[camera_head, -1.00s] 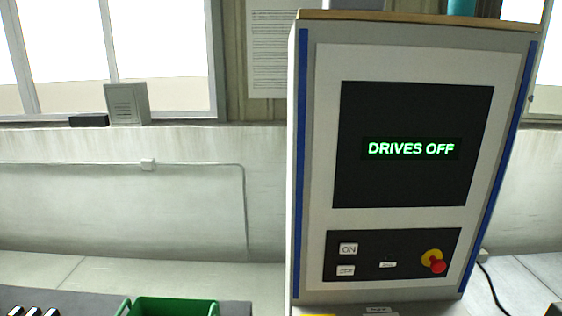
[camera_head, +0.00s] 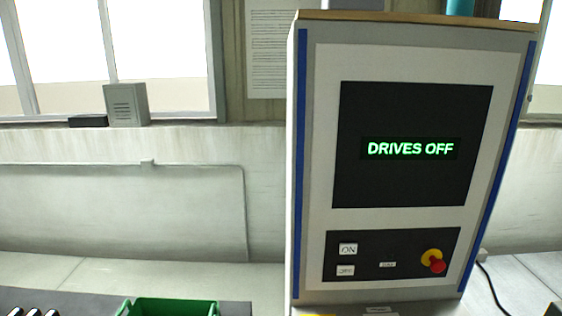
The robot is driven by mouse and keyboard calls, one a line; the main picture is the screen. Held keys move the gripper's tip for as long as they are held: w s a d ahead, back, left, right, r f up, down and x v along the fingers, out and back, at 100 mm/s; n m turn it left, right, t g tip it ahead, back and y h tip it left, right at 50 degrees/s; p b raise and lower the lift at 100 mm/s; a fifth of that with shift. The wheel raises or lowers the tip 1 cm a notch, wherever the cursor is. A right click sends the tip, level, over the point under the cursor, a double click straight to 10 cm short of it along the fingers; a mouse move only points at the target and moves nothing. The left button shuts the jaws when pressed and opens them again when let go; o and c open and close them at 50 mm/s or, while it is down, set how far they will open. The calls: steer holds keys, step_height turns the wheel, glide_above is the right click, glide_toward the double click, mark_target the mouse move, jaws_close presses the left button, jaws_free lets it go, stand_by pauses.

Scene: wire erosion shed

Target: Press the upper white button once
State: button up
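The upper white button (camera_head: 348,249), marked ON, is on the black control strip (camera_head: 405,243) low on the machine cabinet's front. A second white button (camera_head: 345,270) sits just below it, its label blurred and looking like OFF. A dark screen (camera_head: 413,130) above the strip reads DRIVES OFF in green letters. My gripper is not seen in the head view, so its place relative to the buttons cannot be told.
A red knob on a yellow base (camera_head: 434,262) sticks out at the strip's right. A small white label (camera_head: 388,265) lies between. A green bin (camera_head: 172,306) stands at bottom left on a dark surface (camera_head: 237,307). The space before the panel looks clear.

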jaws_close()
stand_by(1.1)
